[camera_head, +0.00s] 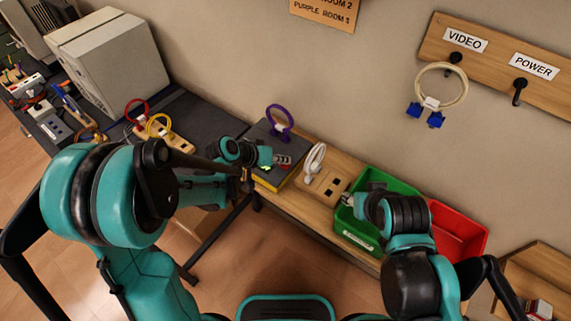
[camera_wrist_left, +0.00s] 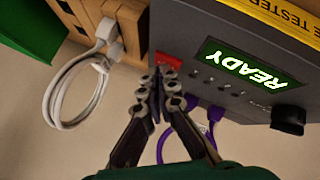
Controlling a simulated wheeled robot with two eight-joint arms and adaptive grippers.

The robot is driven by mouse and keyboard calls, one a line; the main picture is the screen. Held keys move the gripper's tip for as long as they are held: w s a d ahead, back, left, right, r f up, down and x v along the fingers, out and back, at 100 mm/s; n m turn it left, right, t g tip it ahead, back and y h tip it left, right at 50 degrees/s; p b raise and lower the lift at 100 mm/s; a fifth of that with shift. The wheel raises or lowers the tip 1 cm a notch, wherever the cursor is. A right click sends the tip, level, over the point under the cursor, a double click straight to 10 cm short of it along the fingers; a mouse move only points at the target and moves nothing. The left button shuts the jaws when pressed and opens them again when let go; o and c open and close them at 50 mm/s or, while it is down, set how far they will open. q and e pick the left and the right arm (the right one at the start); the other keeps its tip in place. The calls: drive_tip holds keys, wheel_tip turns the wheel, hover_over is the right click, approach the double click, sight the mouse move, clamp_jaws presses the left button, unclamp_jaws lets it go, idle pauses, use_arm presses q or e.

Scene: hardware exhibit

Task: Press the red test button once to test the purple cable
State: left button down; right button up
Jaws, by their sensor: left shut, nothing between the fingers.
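The cable tester (camera_head: 258,133) is a dark grey box with a yellow side on the bench. In the left wrist view its panel (camera_wrist_left: 222,30) has a green lit display reading READY (camera_wrist_left: 250,68), upside down. The red test button (camera_wrist_left: 168,61) is near the panel's edge. The purple cable (camera_head: 280,123) loops up behind the tester; its plugs (camera_wrist_left: 207,112) sit at the panel. My left gripper (camera_head: 284,160) is shut and empty, its fingertips (camera_wrist_left: 163,80) right at the button; I cannot tell whether they touch. My right gripper (camera_head: 348,198) is by the green bin, its fingers barely visible.
A wooden block with a white cable (camera_head: 314,158) stands right of the tester. Green (camera_head: 358,238) and red (camera_head: 462,243) bins are further right. A wooden holder with red and yellow cables (camera_head: 175,142) is left. A cream cable with blue plugs (camera_head: 440,85) hangs on the wall.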

sight(283, 166)
use_arm(q)
drive_tip(key=shift+f, duration=0.15)
idle(0.4)
drive_tip(key=shift+r+p, duration=0.45)
drive_tip(key=shift+r, duration=0.45)
wheel_tip(283, 166, up, 5)
drive_tip(key=p, duration=0.3)
drive_tip(key=shift+p, duration=0.4)
drive_tip(key=shift+f, duration=0.1)
